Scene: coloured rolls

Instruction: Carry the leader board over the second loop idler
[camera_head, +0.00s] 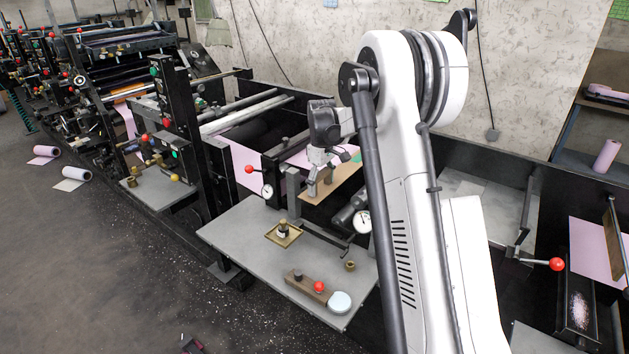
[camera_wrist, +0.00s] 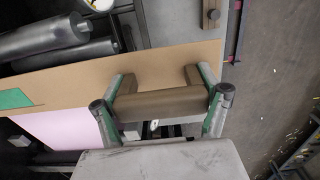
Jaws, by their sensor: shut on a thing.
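The leader board is a flat tan board; in the head view the leader board (camera_head: 343,187) is partly hidden behind my arm. In the wrist view the leader board (camera_wrist: 150,68) spans the left and middle, with a brown grip bar (camera_wrist: 160,104) on it. My gripper (camera_head: 319,182), also in the wrist view (camera_wrist: 161,88), is shut on this bar, one finger at each end. A green patch (camera_wrist: 14,98) and a pink web (camera_wrist: 65,128) adjoin the board's left part. Dark rollers (camera_wrist: 45,38) lie beside the board; I cannot tell which is the second loop idler.
A grey table (camera_head: 240,232) in front holds a small brass tray (camera_head: 274,235), a block with a red knob (camera_head: 305,284) and a pale round puck (camera_head: 340,302). Dial gauges (camera_head: 362,222) and a red-knobbed lever (camera_head: 250,170) stand near the board. Press units fill the left.

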